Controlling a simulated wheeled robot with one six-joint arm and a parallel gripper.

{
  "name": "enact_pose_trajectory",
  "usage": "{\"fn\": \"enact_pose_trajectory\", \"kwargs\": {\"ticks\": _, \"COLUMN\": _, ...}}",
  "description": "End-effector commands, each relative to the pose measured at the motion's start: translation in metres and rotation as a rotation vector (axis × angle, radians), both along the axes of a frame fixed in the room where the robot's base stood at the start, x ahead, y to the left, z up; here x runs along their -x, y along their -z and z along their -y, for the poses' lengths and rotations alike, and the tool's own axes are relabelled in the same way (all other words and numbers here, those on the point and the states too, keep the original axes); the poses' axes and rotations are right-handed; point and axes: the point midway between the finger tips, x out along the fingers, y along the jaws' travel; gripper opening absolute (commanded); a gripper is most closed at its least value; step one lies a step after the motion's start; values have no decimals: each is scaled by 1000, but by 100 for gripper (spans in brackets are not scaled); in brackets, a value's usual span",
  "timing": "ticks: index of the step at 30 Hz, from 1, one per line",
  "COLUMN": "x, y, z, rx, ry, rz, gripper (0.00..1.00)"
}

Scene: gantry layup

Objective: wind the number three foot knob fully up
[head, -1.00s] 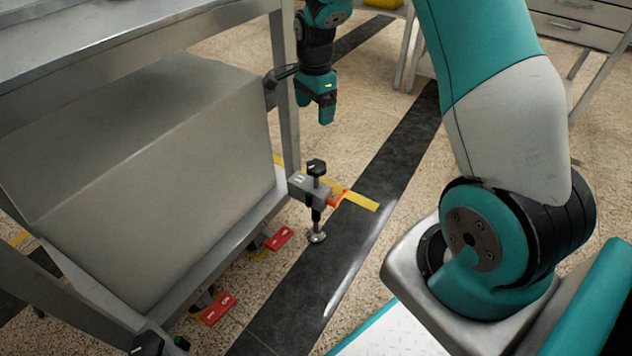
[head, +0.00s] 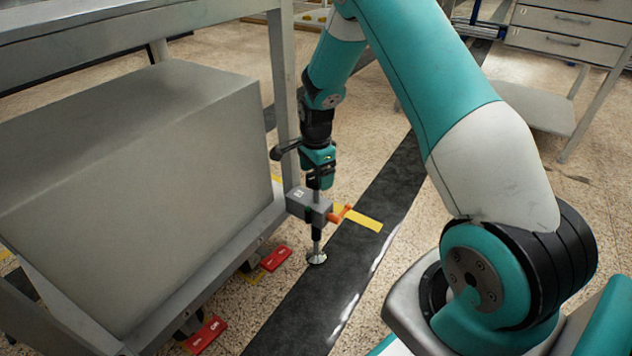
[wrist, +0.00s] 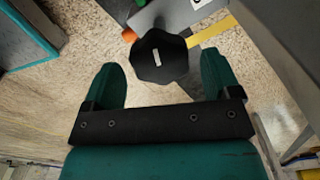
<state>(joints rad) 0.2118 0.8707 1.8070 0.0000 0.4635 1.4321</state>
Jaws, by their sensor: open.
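The foot bracket (head: 309,205) is a grey block on the frame's near corner post, with a label too small to read surely. Its threaded spindle ends in a round silver pad (head: 317,258) low over the dark floor strip; I cannot tell whether it touches. An orange lever (head: 340,214) sticks out at the bracket's right. The black faceted knob (wrist: 160,56) shows in the wrist view with a pale mark on top. My gripper (head: 318,182) points down over the bracket and hides the knob in the head view. Its teal fingers (wrist: 162,72) are open, one either side of the knob.
A big grey box (head: 130,190) sits on the frame's lower shelf beside my gripper. The grey corner post (head: 284,90) stands close to its left. Red pedals (head: 276,258) are low under the frame. Floor to the right is open, with a yellow strip (head: 362,222).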

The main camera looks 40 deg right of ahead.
Motion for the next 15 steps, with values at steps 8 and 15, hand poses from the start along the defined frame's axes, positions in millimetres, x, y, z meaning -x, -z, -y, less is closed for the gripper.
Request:
{"fn": "enact_pose_trajectory", "kwargs": {"ticks": 8, "x": 0, "y": 10, "z": 0, "rx": 0, "ry": 0, "rz": 0, "gripper": 83}}
{"fn": "enact_pose_trajectory", "kwargs": {"ticks": 15, "x": 0, "y": 9, "z": 0, "rx": 0, "ry": 0, "rz": 0, "gripper": 62}}
